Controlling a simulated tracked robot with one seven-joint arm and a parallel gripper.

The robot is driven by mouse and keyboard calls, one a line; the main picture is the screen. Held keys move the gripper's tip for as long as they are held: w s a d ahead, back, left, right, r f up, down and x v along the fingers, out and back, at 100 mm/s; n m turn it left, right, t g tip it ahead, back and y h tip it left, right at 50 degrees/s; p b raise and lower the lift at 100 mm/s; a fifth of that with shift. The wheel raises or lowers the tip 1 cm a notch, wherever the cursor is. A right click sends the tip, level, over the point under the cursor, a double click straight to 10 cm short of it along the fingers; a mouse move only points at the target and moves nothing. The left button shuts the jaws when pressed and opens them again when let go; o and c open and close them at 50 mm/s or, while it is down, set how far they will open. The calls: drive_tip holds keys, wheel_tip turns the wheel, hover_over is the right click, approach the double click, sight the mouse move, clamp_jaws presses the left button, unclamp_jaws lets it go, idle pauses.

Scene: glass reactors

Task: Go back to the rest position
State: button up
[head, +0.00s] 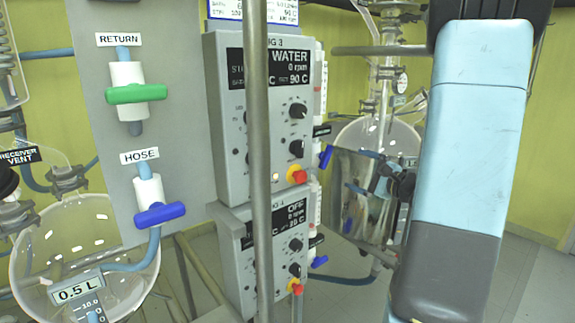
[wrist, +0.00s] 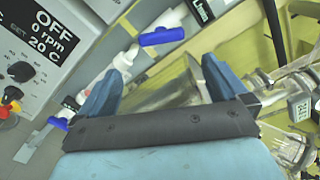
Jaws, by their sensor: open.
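My gripper (wrist: 157,78) shows in the wrist view with its two blue fingers spread apart and nothing held between them. Behind the gap I see a greyish cylindrical surface and a yellow-green background. A blue-handled valve (wrist: 162,36) lies beyond the fingertips, apart from them as far as I can tell. In the head view my light-blue arm link stands upright at the right, and I cannot make out the fingers there.
A control box reading WATER (head: 262,110) stands above another reading OFF (head: 272,245). A metal pole (head: 257,160) stands before them. Left are a green valve (head: 136,94), a blue valve (head: 160,214) and a glass vessel (head: 60,245). A large glass vessel (head: 372,132) is behind my arm.

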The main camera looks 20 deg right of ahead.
drive_tip(key=s+a+r+n+g+y, duration=0.15)
drive_tip(key=s+a+n+g, duration=0.35)
drive_tip(key=a, duration=0.5)
drive_tip(key=s+a+r+n+g+y, duration=0.15)
drive_tip(key=s+a+n+g, duration=0.35)
drive_tip(key=a, duration=0.5)
drive_tip(key=s+a+f+n+g+h, duration=0.1)
drive_tip(key=s+a+n+g+h, duration=0.2)
drive_tip(key=s+n, duration=0.35)
drive_tip(key=s+d+r+n+t+h, duration=0.2)
drive_tip(key=s+d+r+n+h, duration=0.1)
drive_tip(key=s+h, duration=0.3)
drive_tip(key=shift+s+d+r+h, duration=0.4)
drive_tip(key=shift+s, duration=0.4)
drive_tip(key=shift+c, duration=0.2)
